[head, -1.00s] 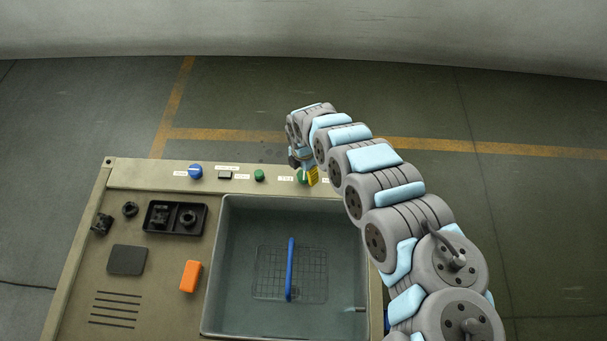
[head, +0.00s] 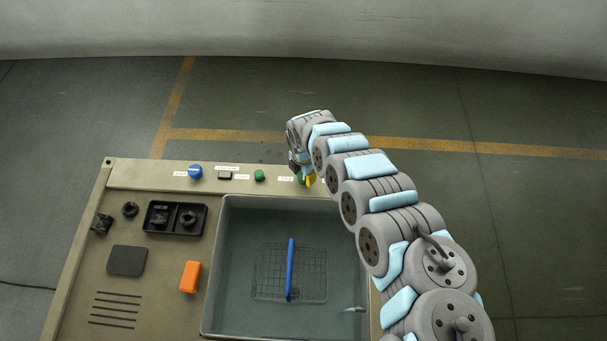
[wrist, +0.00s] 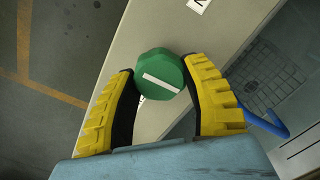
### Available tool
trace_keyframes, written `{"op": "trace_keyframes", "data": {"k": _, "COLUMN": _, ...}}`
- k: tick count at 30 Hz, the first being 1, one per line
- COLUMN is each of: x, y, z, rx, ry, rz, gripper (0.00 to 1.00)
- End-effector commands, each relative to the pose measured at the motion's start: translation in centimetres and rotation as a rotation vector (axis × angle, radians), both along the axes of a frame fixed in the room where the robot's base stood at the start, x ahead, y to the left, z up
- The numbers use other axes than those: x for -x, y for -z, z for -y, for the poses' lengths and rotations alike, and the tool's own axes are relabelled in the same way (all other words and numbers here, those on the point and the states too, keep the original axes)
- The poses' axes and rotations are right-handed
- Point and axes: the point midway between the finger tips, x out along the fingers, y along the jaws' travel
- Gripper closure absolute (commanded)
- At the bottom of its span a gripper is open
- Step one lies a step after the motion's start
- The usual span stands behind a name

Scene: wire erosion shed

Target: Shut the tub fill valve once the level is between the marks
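The fill valve is a green knob with a white bar on its face (wrist: 161,73); it also shows on the back panel in the head view (head: 299,179), partly covered. My gripper (wrist: 160,72) has its yellow ridged fingers on both sides of the knob, with the dark pads at its edges. I cannot tell whether they press on it. In the head view my gripper (head: 305,177) is at the panel's right part, mostly hidden by my wrist. The grey tub (head: 217,260) holds a wire basket (head: 265,285) with a blue handle (head: 290,268).
Along the panel are a blue knob (head: 195,171), a dark switch (head: 225,175) and another green knob (head: 259,175). An orange block (head: 190,277), a black tray (head: 150,230) and small dark parts lie left of the tub. My arm covers the tub's right side.

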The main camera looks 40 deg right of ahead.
Motion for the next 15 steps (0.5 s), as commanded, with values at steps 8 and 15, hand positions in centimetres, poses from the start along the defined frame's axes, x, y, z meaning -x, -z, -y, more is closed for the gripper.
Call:
{"op": "trace_keyframes", "data": {"k": 8, "x": -0.02, "y": 0.01, "z": -0.04, "rx": 0.0, "ry": 0.007, "rz": 0.0, "gripper": 0.88}}
{"op": "trace_keyframes", "data": {"k": 15, "x": -0.15, "y": -0.15, "z": -0.01, "rx": 0.001, "ry": 0.087, "rz": 0.002, "gripper": 0.88}}
